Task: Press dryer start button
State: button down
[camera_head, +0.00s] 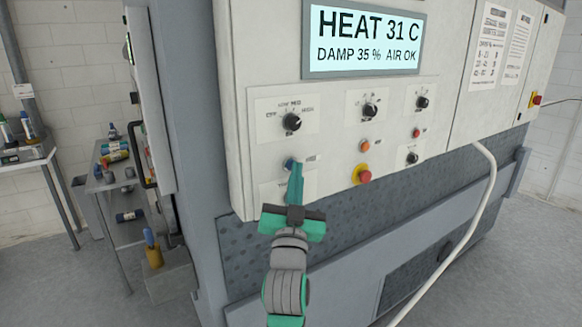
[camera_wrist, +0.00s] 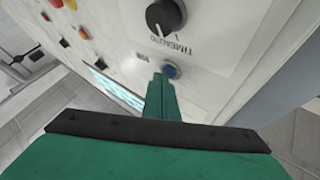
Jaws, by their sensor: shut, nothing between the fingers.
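A blue button (camera_head: 289,163) sits at the lower left of the white control panel (camera_head: 240,150); it also shows in the wrist view (camera_wrist: 171,71), just right of the fingertips. A small label is beside it, too blurred to read. My green gripper (camera_head: 295,170) is shut and empty, its fingers pointing at the panel. In the wrist view the shut fingertips (camera_wrist: 160,78) are right beside the blue button; I cannot tell whether they touch it. In the head view they partly cover the area below the button. A display (camera_head: 364,38) reads HEAT 31 C, DAMP 35 %, AIR OK.
A black knob (camera_head: 291,122) is above the button, and another knob (camera_wrist: 165,17) is close by in the wrist view. An orange button (camera_head: 364,146) and a red-and-yellow button (camera_head: 362,174) are to the right. A pale hose (camera_head: 470,225) hangs further right.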

jog(key=shift+s+d, duration=0.55)
jog(key=shift+s, duration=0.25)
jog(key=shift+s+d, duration=0.75)
jog(key=shift+s, duration=0.25)
jog(key=shift+s+d, duration=0.7)
jog(key=shift+s, duration=0.3)
jog(key=s+f+g, duration=0.1)
jog(key=s+f, duration=0.4)
jog(key=f, duration=0.6)
jog(key=s+f+n+g, duration=0.15)
jog(key=s+f, duration=0.35)
jog(key=f, duration=0.6)
jog(key=s+f+g, duration=0.2)
jog(key=s+f, duration=0.3)
jog(key=f, duration=0.7)
jog(key=s+f+g, duration=0.1)
jog(key=s+f, duration=0.3)
jog(key=s, duration=0.6)
jog(key=s+f+n+g, duration=0.1)
jog(key=s+f, duration=0.2)
jog(key=s, duration=0.7)
jog(key=s+f+g, duration=0.1)
jog(key=s+f, duration=0.3)
jog(key=s, duration=0.6)
jog(key=shift+s+a+f+g+y, duration=0.35)
jog(key=shift+a+y, duration=0.05)
jog(key=shift+a, duration=0.05)
